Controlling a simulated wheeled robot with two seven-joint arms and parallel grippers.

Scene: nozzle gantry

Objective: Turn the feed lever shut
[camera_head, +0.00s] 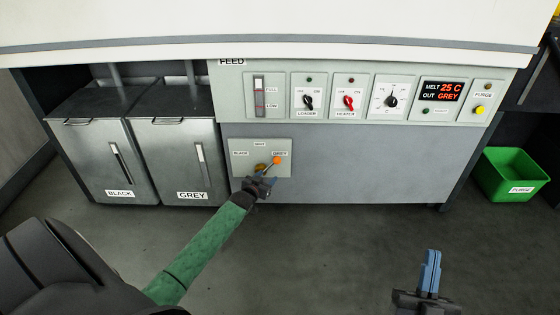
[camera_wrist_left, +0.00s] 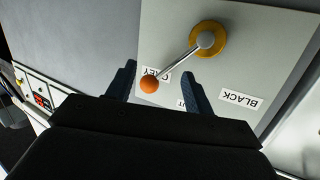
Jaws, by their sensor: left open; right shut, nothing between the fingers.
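The feed lever (camera_head: 269,163) is on a light plate (camera_head: 245,172) on the machine's front. It has a yellow hub, a metal rod and an orange knob, and points up and right to the GREY label. BLACK is at the plate's left; a label sits at top middle. In the left wrist view the lever (camera_wrist_left: 184,63) appears upside down, its knob over GREY. My left gripper (camera_head: 263,183) is open just in front of the lever; its fingers (camera_wrist_left: 160,74) appear on either side of the knob. Contact cannot be told. My right gripper (camera_head: 432,256) is shut and empty, lower right.
BLACK (camera_head: 103,150) and GREY (camera_head: 182,150) metal bins stand left of the plate. Above is a control panel (camera_head: 360,115) with switches, a dial and a display reading MELT 25 C, OUT GREY. A green PURGE bin (camera_head: 512,176) is at right. The floor between is clear.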

